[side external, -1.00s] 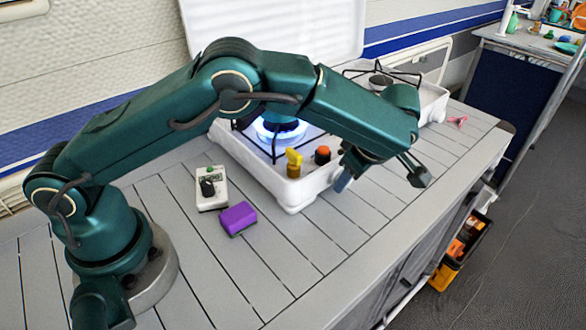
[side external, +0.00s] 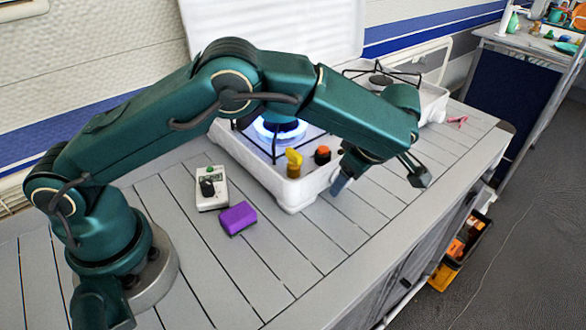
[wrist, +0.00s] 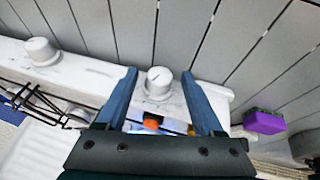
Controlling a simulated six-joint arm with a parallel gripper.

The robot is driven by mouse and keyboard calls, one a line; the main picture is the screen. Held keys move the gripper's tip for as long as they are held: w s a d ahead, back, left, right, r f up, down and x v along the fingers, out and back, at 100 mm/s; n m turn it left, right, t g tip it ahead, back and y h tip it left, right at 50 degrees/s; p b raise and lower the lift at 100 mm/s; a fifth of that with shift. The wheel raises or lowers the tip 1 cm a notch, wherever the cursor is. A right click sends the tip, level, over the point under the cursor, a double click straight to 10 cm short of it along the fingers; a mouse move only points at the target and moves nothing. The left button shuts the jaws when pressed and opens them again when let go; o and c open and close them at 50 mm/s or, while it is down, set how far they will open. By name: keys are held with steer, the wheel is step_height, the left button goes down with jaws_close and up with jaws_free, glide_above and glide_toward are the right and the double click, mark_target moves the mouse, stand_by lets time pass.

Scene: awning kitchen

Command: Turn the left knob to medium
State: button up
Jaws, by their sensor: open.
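The white camping stove (side external: 258,178) has white knobs on its front side. In the wrist view one knob (wrist: 157,82) lies between the fingers of my gripper (wrist: 158,73), on the side nearer the purple block. It has a small dark mark on its face. A second white knob (wrist: 41,52) shows farther left, outside the fingers. My gripper (side external: 378,180) is open, with a finger on each side of the near knob and visible gaps in the wrist view. The side view hides the knobs behind my gripper. A blue flame (side external: 281,130) burns on the near burner.
A yellow-topped shaker (side external: 294,163) and an orange-topped jar (side external: 322,155) stand at the stove's front edge, close to my gripper. A purple block (side external: 238,218) and a white meter (side external: 211,188) lie on the slatted table. The table's front strip is mostly clear.

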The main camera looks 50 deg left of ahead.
steer(key=shift+v, duration=2.55)
steer(key=shift+c, duration=1.3)
steer(key=f+n+y, duration=0.1)
steer(key=s+f+n+y, duration=0.1)
steer(key=shift+s+a+f+y, duration=0.15)
steer(key=shift+a+y, duration=0.1)
steer(key=shift+y, duration=0.05)
steer(key=shift+s+f+n+t+y, duration=0.15)
steer(key=shift+f+n+t+y, duration=0.15)
steer(key=shift+n+t+y, duration=0.2)
steer(key=shift+s+f+n+t+y, duration=0.2)
steer(key=shift+f+n+t+y, duration=0.15)
steer(key=shift+y, duration=0.25)
steer(key=shift+s+d+f+n+t+y, duration=0.2)
steer(key=shift+d+n+t+y, duration=0.2)
steer(key=shift+n+t+y, duration=0.4)
steer(key=t, duration=0.1)
steer(key=d+t, duration=0.1)
steer(key=d+n+t, duration=0.1)
steer(key=shift+s+f+t+y, duration=0.15)
steer(key=shift+f+t+y, duration=0.15)
steer(key=shift+t, duration=0.05)
steer(key=shift+x, duration=2.5)
